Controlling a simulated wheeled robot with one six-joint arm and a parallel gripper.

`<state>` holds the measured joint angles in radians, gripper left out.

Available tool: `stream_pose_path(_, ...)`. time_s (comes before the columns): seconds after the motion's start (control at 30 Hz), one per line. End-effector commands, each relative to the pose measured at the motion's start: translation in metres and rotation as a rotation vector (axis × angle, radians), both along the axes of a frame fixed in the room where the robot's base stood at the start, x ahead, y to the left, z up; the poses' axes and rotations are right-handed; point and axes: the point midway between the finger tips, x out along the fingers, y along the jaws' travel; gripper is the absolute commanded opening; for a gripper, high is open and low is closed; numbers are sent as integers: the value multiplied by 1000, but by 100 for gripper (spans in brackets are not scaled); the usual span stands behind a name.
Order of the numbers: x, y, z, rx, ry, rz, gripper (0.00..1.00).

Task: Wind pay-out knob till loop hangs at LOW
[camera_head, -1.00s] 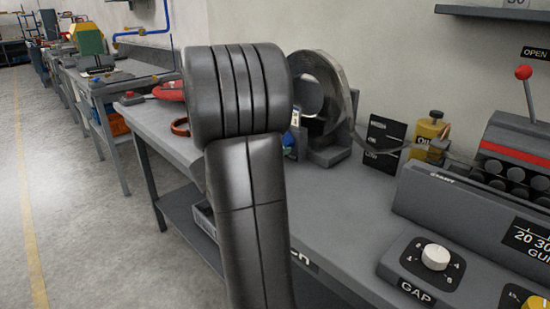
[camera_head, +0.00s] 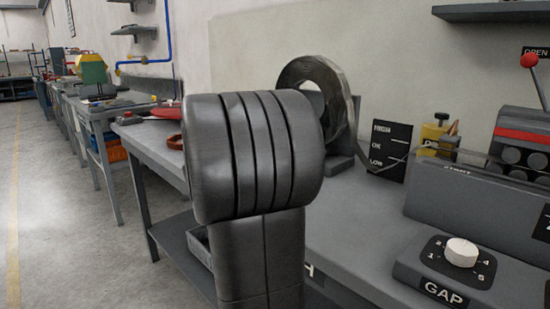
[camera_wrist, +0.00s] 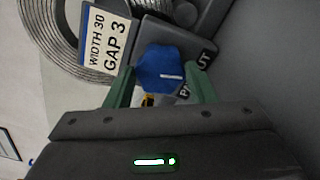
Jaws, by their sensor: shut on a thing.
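In the wrist view, a blue faceted knob (camera_wrist: 161,70) with a white pointer line sits between the two green fingers of my gripper (camera_wrist: 159,78), which is shut on it. The knob is on the grey coil stand. In the head view, my arm hides the knob and gripper. The metal strip coil (camera_head: 318,80) stands upright behind my arm. A dark gauge board (camera_head: 389,148) marked HIGH, OK and LOW stands to its right. Thin grey strip (camera_head: 428,152) shows right of the board; its lowest point against the marks is hard to tell.
The feeder (camera_head: 465,200) with a red-knobbed lever (camera_head: 529,62) and a white GAP dial (camera_head: 461,252) fill the right. A card (camera_wrist: 106,40) reading WIDTH 30, GAP 3 is beside the blue knob.

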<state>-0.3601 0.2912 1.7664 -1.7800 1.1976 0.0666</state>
Motion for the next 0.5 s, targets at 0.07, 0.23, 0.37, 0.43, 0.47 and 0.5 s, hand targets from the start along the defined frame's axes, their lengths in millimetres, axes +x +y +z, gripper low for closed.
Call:
stream_pose_path(0.07, 0, 0, -1, 4, -1, 0, 27)
stream_pose_path(0.23, 0, 0, -1, 4, -1, 0, 27)
stream_pose_path(0.37, 0, 0, -1, 4, -1, 0, 27)
stream_pose_path(0.43, 0, 0, -1, 3, 0, 0, 60)
stream_pose_path(0.47, 0, 0, -1, 3, 0, 0, 66)
stream_pose_path(0.5, 0, 0, -1, 2, 0, 0, 72)
